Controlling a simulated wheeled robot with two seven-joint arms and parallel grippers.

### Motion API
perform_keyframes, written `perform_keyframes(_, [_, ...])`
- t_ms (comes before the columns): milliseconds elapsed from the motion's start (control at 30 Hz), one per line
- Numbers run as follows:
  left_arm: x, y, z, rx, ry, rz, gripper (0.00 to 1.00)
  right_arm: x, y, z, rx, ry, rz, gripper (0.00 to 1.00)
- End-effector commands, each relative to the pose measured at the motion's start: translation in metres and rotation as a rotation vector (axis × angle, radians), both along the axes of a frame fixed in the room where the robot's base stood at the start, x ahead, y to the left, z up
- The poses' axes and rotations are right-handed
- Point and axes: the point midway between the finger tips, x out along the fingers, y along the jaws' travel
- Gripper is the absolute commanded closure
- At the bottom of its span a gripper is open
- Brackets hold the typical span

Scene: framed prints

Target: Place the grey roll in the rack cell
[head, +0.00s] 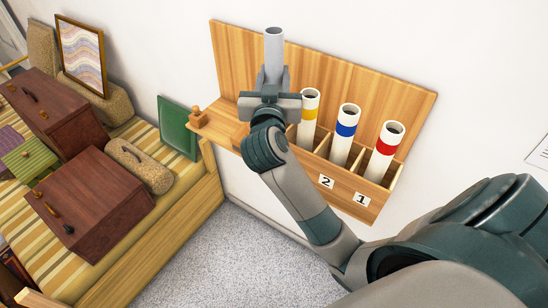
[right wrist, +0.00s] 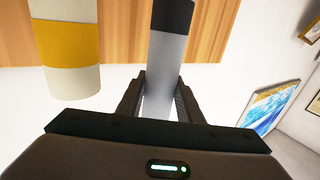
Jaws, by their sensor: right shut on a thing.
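The grey roll (head: 274,48) stands roughly upright in my right gripper (head: 270,98), in front of the rack's back board. In the right wrist view the roll (right wrist: 168,62) has a dark band and sits between both fingers of the gripper (right wrist: 160,90). The wooden rack (head: 347,203) on the wall has a row of cells. The gripper is over its left part, left of the yellow-banded roll. The roll's lower end and the cell below are hidden by my gripper and wrist, so I cannot tell whether it is inside a cell. My left gripper is out of view.
White rolls with yellow (head: 309,112), blue (head: 346,130) and red (head: 387,147) bands stand in cells to the right. The yellow-banded roll is closest to my gripper. A wooden knob (head: 198,117) is at the rack's left end. A striped bench (head: 177,175) with cases stands left.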

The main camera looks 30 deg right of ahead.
Motion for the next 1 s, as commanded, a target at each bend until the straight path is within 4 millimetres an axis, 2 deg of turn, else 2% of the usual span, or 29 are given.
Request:
perform_keyframes(267, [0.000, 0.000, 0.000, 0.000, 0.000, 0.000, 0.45, 0.000, 0.000, -0.007, 0.001, 0.002, -0.001, 0.91])
perform_keyframes(633, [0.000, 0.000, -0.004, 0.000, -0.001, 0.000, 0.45, 0.000, 0.000, -0.058, 0.001, 0.002, 0.000, 0.91])
perform_keyframes(1000, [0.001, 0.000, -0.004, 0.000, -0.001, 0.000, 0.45, 0.000, 0.000, -0.062, -0.001, -0.001, -0.001, 0.91])
